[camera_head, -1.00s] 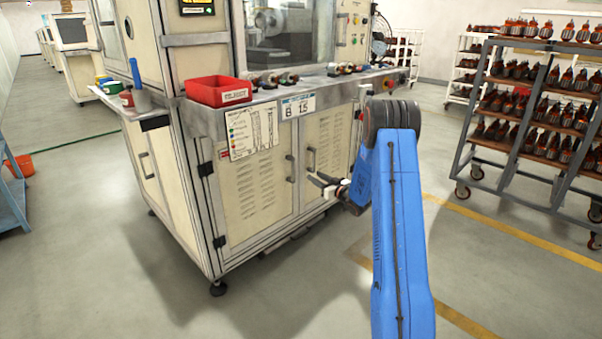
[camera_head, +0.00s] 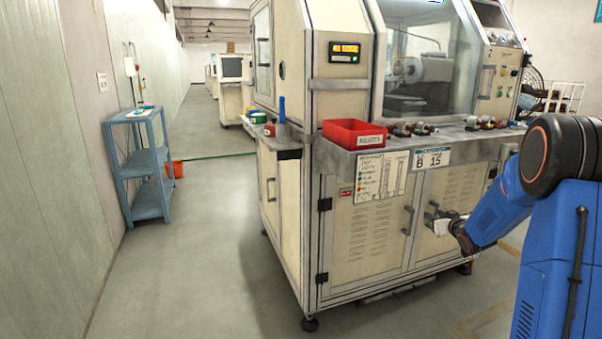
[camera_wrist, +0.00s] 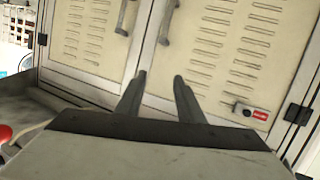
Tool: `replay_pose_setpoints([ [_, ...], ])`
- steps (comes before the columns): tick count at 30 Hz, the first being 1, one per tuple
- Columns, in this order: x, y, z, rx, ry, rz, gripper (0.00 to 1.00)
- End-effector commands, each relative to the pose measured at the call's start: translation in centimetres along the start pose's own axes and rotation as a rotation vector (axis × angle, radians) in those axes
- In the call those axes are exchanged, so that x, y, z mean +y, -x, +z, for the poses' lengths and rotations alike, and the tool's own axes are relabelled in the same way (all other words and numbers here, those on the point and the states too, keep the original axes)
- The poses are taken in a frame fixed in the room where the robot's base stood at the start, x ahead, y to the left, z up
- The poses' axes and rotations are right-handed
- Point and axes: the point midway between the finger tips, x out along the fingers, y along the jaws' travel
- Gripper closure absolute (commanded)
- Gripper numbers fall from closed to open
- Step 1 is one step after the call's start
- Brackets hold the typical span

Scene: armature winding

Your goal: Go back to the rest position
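My gripper (camera_head: 436,213) is in front of the lower cabinet doors of the cream winding machine (camera_head: 365,265), at the right side of the head view. In the wrist view my gripper (camera_wrist: 158,82) shows two dark fingers standing apart with nothing between them. Behind the fingers are the vented doors (camera_wrist: 215,50) and their handles (camera_wrist: 126,15). The gap between fingertips and doors cannot be judged exactly.
A red bin (camera_head: 354,133) and several small armature parts (camera_head: 410,130) sit on the machine's ledge. A blue shelf (camera_head: 148,165) stands by the left wall (camera_head: 60,150). An orange bucket (camera_head: 175,169) is beside it. The floor (camera_head: 200,270) between shelf and machine is clear.

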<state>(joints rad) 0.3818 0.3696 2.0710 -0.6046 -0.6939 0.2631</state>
Motion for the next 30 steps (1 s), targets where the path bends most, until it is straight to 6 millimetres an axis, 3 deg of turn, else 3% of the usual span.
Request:
replay_pose_setpoints([
  [6, -1.6, 4.1, -2.7, -0.077, 0.011, 0.051, 0.66],
  [15, -4.1, 10.5, -4.8, -0.192, 0.009, 0.106, 0.66],
  [30, -9.0, 22.9, -5.2, -0.39, -0.023, 0.15, 0.66],
])
